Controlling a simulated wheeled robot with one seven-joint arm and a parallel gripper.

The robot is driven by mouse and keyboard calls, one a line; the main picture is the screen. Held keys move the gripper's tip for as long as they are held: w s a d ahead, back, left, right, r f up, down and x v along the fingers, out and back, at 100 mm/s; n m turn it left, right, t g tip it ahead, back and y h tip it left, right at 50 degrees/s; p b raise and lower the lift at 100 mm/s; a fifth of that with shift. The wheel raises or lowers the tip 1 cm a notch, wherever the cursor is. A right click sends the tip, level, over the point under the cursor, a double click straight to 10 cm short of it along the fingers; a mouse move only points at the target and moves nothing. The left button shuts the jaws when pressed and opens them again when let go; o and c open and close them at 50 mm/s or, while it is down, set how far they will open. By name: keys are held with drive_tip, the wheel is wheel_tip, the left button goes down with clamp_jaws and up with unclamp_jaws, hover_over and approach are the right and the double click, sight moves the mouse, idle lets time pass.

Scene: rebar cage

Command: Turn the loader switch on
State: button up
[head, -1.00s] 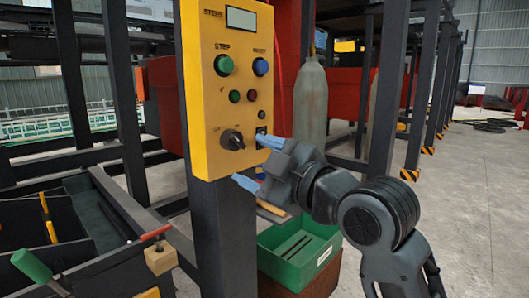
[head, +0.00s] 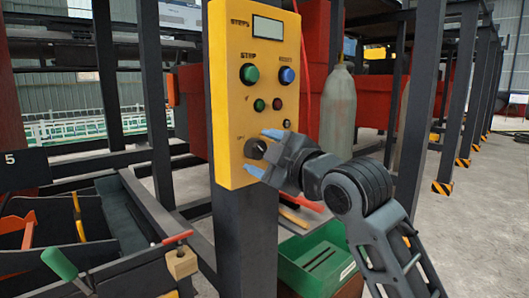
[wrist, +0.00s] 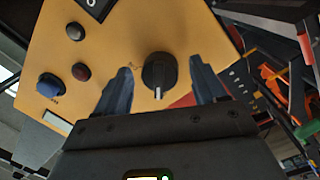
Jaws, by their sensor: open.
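The loader switch (head: 256,149) is a black rotary knob low on the yellow control panel (head: 228,110). In the wrist view the knob (wrist: 159,75) shows a light pointer line toward the bottom of the picture. My gripper (head: 260,152) is at the panel's lower part, with its blue fingers above and below the knob. In the wrist view my open gripper (wrist: 160,90) has one finger on each side of the knob, with gaps on both sides. Whether the fingertips touch the panel I cannot tell.
Above the knob are a green button (head: 249,73), a blue button (head: 286,75), smaller buttons and a display (head: 268,25). A green bin (head: 318,258) stands low behind my gripper. Black tool trays (head: 120,215) lie at the left. A grey cylinder (head: 338,110) stands behind the panel.

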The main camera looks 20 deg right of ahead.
drive_tip(key=c, duration=1.1)
drive_tip(key=shift+o, duration=0.2)
drive_tip(key=shift+m+p, duration=0.3)
drive_tip(key=m+p, duration=0.3)
drive_tip(key=shift+a+r, duration=0.1)
drive_tip(key=shift+r, duration=0.1)
drive_tip(key=m+g+p, duration=0.1)
drive_tip(key=m+p, duration=0.3)
drive_tip(key=m, duration=0.1)
drive_tip(key=shift+p, duration=0.3)
drive_tip(key=m+p, duration=0.4)
drive_tip(key=m, duration=0.1)
drive_tip(key=shift+y, duration=0.4)
drive_tip(key=shift+f+m+g+y+p, duration=0.1)
drive_tip(key=shift+m+g+y+p, duration=0.2)
drive_tip(key=shift+m+p, duration=1)
drive_tip(key=shift+m, duration=0.4)
